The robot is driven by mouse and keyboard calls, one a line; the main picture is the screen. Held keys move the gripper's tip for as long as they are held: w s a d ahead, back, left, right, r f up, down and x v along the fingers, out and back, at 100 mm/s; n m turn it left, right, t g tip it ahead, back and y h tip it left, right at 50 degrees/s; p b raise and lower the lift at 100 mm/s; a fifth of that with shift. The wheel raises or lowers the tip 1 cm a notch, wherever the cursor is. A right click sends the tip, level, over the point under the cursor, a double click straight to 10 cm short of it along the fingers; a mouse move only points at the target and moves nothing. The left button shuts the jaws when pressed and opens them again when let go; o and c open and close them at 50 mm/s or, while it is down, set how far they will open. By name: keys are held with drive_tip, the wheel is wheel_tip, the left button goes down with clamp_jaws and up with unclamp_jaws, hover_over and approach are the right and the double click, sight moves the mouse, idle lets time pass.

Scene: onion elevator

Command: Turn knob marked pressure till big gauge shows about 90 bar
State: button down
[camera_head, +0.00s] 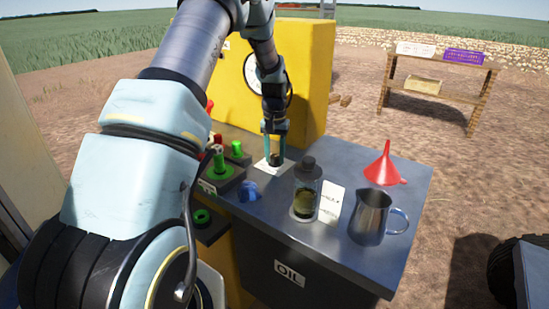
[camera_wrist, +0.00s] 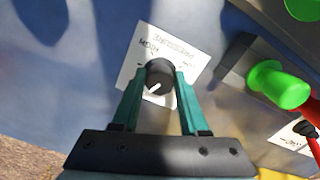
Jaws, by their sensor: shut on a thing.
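The black knob (camera_wrist: 159,74) with a white pointer line sits on a white label (camera_wrist: 188,47) that reads PRESSURE in the wrist view. My gripper (camera_wrist: 160,88) is shut on the knob, with one teal finger on each side. In the head view my gripper (camera_head: 275,150) points down at the knob (camera_head: 276,160) on the grey bench top. The big gauge (camera_head: 254,75), with a white round face, is on the yellow housing behind. My arm covers part of its face, and its reading is too small to tell.
Green-handled levers (camera_head: 220,165) and a red one stand left of the knob. A blue object (camera_head: 247,190), a glass bottle (camera_head: 305,195), a metal jug (camera_head: 371,218) and a red funnel (camera_head: 385,167) stand on the bench (camera_head: 345,262). The yellow housing (camera_head: 308,75) rises behind.

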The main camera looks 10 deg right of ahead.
drive_tip(key=n, duration=0.4)
drive_tip(key=shift+d+n, duration=0.1)
drive_tip(key=shift+n, duration=0.2)
drive_tip(key=n, duration=0.5)
drive_tip(key=n+p, duration=0.1)
drive_tip(key=n, duration=0.4)
drive_tip(key=shift+d+r+n, duration=0.1)
drive_tip(key=shift+n, duration=0.3)
drive_tip(key=n+p, duration=0.1)
drive_tip(key=n, duration=0.3)
drive_tip(key=shift+w, duration=0.1)
drive_tip(key=shift+n, duration=0.3)
drive_tip(key=shift+c, duration=2.1)
unclamp_jaws()
